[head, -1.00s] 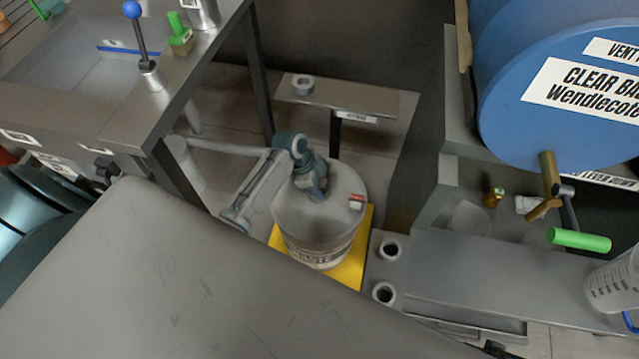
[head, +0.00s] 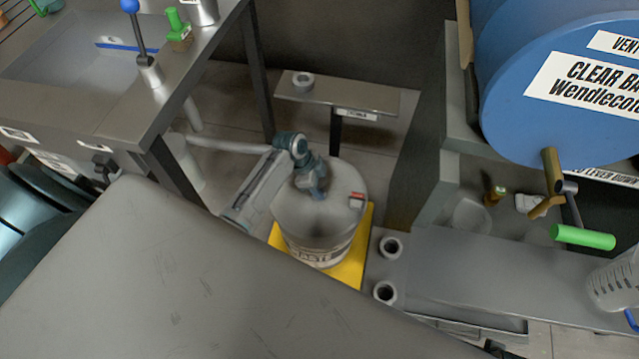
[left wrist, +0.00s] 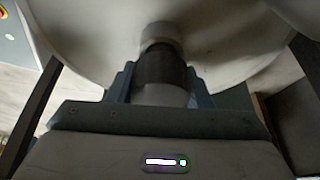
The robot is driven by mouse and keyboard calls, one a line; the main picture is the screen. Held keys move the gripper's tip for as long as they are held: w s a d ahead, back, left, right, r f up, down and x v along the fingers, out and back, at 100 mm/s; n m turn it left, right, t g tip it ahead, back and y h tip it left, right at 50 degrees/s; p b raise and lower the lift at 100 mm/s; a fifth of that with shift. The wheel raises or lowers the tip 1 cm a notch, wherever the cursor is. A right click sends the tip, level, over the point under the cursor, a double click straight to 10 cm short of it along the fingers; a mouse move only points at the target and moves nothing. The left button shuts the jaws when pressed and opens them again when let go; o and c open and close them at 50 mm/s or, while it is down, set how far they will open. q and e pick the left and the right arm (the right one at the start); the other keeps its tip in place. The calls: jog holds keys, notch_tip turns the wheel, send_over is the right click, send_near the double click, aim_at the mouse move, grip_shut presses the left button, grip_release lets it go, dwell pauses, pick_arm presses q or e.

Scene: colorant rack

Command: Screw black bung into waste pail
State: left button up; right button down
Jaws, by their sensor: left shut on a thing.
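The waste pail (head: 343,225), a pale drum with a lettered label, stands upright on a yellow mat (head: 350,268). My left gripper (head: 317,192) reaches over its top from the upper left. In the left wrist view the gripper (left wrist: 160,88) is shut on the black bung (left wrist: 165,66), a dark cylinder between its fingers. The bung's far end meets a pale round neck (left wrist: 160,33) on the pail; I cannot tell how deep it sits. In the head view the gripper hides the bung. My right gripper is not in view.
A steel bench (head: 90,95) is at left. A blue drum (head: 560,120) with a green-handled tap (head: 583,237) is at right. Two grey sockets sit right of the mat.

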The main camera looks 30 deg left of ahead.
pick_arm(q)
jog(key=shift+f+b, duration=0.35)
jog(key=shift+f, duration=0.35)
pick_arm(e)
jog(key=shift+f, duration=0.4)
pick_arm(q)
jog(key=o, duration=1.1)
jog(key=shift+c, duration=0.2)
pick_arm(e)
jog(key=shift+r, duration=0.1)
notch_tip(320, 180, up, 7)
pick_arm(q)
jog(key=p+v, duration=0.1)
jog(key=v, duration=0.9)
jog(key=shift+r, duration=0.4)
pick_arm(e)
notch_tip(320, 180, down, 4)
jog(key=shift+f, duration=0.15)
pick_arm(q)
jog(key=shift+s+a, duration=0.1)
